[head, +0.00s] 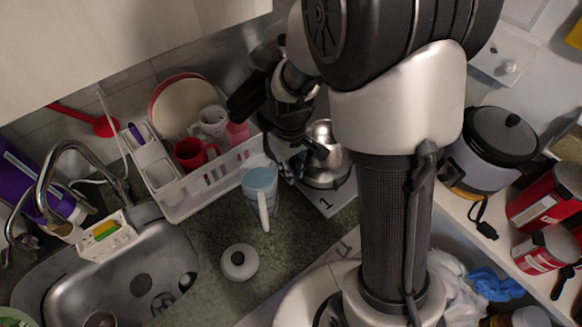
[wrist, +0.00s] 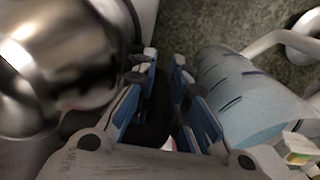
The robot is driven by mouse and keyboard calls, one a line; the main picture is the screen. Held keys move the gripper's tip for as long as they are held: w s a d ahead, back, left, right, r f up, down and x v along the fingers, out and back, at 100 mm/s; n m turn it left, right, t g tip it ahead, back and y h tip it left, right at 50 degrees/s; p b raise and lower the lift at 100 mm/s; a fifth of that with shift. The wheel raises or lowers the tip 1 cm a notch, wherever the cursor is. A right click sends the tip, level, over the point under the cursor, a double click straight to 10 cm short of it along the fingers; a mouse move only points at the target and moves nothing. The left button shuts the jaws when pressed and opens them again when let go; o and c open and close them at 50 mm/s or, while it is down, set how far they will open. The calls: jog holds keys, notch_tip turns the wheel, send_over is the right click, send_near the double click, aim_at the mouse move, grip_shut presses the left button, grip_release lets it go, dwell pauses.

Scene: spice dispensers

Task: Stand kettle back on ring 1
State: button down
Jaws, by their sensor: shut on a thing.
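The steel kettle (head: 326,157) stands about upright at the counter's back, just left of my arm's column. A dark edge, perhaps ring 1 (head: 335,186), shows under it, beside a plate marked 1 (head: 326,204). I cannot tell whether the kettle rests on the ring or hangs just above it. My gripper (head: 296,146) is at the kettle's left side, shut on its dark handle. In the wrist view the handle (wrist: 154,122) lies between the fingers of my gripper (wrist: 165,95), and the kettle's shiny body (wrist: 60,70) fills the left.
A light-blue pitcher (head: 261,184) stands close left of my gripper; it fills the right of the wrist view (wrist: 245,95). A white lid (head: 239,262) lies on the counter. A white dish rack (head: 195,197) with mugs is behind left, and the sink (head: 120,270) is at left.

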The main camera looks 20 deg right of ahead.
jog(key=shift+f, duration=0.4)
jog(key=c, duration=1.6)
grip_release()
notch_tip(320, 180, up, 12)
jog(key=p, duration=0.3)
jog(key=shift+a+r+p, duration=0.1)
jog(key=shift+r+p, duration=0.05)
jog(key=shift+p, duration=0.15)
jog(key=shift+s+r, duration=0.15)
jog(key=shift+r, duration=0.55)
jog(key=s+r+m+t, duration=0.2)
jog(key=s+r, duration=0.3)
jog(key=s, duration=0.3)
jog(key=s+r+m+t, duration=0.2)
jog(key=s+r, duration=0.4)
jog(key=s, duration=0.3)
jog(key=shift+s+a, duration=0.15)
jog(key=shift+s, duration=0.1)
